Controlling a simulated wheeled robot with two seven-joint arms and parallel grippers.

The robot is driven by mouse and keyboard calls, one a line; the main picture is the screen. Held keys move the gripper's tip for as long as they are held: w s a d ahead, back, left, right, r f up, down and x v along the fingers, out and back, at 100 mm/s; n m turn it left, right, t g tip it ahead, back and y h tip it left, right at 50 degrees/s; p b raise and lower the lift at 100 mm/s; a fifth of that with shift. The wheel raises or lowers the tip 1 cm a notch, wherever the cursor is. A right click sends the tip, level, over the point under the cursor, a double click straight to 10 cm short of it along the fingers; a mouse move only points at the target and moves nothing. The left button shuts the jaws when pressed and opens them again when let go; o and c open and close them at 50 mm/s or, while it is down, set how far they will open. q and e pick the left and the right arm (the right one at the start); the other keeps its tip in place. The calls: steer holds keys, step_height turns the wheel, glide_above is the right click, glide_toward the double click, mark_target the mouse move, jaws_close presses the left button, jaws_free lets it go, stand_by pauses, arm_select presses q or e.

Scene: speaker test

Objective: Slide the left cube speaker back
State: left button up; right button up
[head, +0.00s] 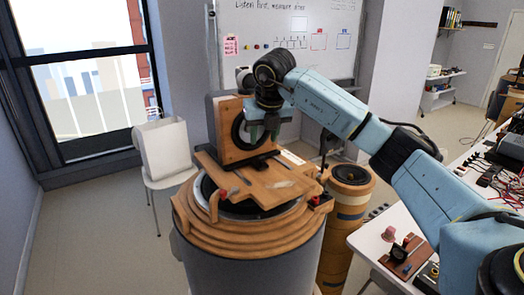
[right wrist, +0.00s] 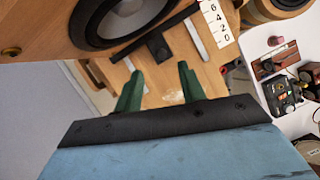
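The cube speaker (head: 230,150) is a wooden box with a round black-rimmed cone, standing upright at the back of a wooden board (head: 262,186). My right gripper (head: 263,132) hangs in front of the speaker's face and hides part of the cone. In the right wrist view its two green fingers (right wrist: 160,84) stand apart with nothing held between them. A small black block (right wrist: 157,46) on a dark bar lies beyond the fingertips. My left gripper is not in view.
The board rests on a round, stepped wooden stand (head: 193,228). A white number strip (right wrist: 216,22) lies beside the speaker. A slimmer wooden cylinder (head: 346,203) stands to the right, then a cluttered white table (head: 368,240). A white chair (head: 170,183) stands behind left.

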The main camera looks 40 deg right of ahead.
steer(key=v, duration=0.5)
steer(key=shift+r, duration=0.3)
